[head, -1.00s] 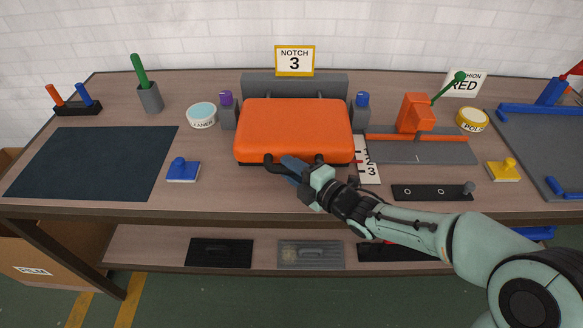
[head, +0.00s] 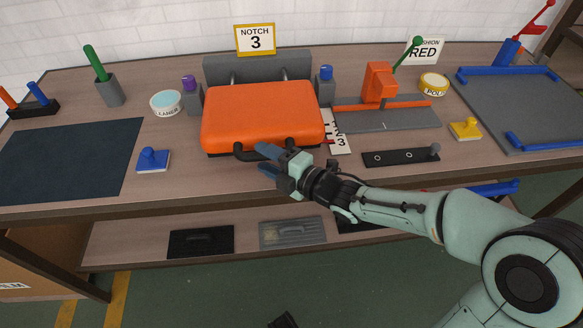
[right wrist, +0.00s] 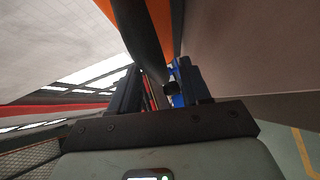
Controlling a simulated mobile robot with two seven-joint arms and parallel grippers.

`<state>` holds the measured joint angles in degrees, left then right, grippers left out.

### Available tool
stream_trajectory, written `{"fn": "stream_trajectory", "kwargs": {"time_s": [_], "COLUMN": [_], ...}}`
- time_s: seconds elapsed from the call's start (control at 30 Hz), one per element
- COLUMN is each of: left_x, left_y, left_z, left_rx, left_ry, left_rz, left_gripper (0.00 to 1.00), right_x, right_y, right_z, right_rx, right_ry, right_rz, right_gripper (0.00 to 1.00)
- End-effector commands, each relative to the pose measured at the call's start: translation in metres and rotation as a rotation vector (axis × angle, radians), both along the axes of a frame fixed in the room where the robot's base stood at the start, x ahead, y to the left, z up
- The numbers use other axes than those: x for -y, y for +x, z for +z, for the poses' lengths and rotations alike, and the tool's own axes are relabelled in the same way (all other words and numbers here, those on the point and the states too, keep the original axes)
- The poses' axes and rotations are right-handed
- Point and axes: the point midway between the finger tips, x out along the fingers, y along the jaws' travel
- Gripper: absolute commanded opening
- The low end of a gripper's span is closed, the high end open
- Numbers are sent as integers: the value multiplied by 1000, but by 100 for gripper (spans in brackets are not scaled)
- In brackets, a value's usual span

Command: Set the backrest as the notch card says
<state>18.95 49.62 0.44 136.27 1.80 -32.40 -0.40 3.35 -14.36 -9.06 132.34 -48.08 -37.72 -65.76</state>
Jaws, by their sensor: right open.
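The notch card (head: 255,40) stands behind the bench and reads "NOTCH 3". The orange padded block (head: 262,115), apparently the backrest, lies in front of a grey panel (head: 257,68), with two rods between them. A black handle (head: 244,153) is on its front edge. A scale strip (head: 337,138) with numbers lies by its right side. My right gripper (head: 266,160) is open at the handle, its fingers apart. In the right wrist view a black bar (right wrist: 143,40) runs between or just beyond the fingers (right wrist: 158,88). My left gripper is not recognisable in view.
Posts with a purple knob (head: 189,82) and a blue knob (head: 326,72) flank the block. An orange toggle clamp (head: 379,82) and a black strip (head: 400,157) are to the right. The dark mat (head: 70,160) at left is bare. A blue knobbed plate (head: 153,160) lies beside it.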

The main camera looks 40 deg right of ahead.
Motion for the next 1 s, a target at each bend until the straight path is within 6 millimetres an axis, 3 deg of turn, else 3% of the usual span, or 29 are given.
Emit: {"fn": "stream_trajectory", "kwargs": {"time_s": [0.3, 0.43, 0.7, 1.0], "left_x": [5, 12, 6, 6], "left_y": [27, 13, 23, 23], "left_z": [31, 34, 27, 27], "left_rx": [94, 55, 79, 81], "left_ry": [3, -14, -1, -1], "left_rz": [-6, -19, -9, -8], "left_gripper": [43, 43, 43, 43], "right_x": [17, 23, 28, 28], "right_y": [-71, -96, -114, -116], "right_z": [13, 16, 16, 16], "right_rx": [2, 3, 0, -2], "right_ry": [0, 1, 0, 1], "right_rz": [-2, 0, 1, 2], "right_gripper": [47, 47, 47, 47]}}
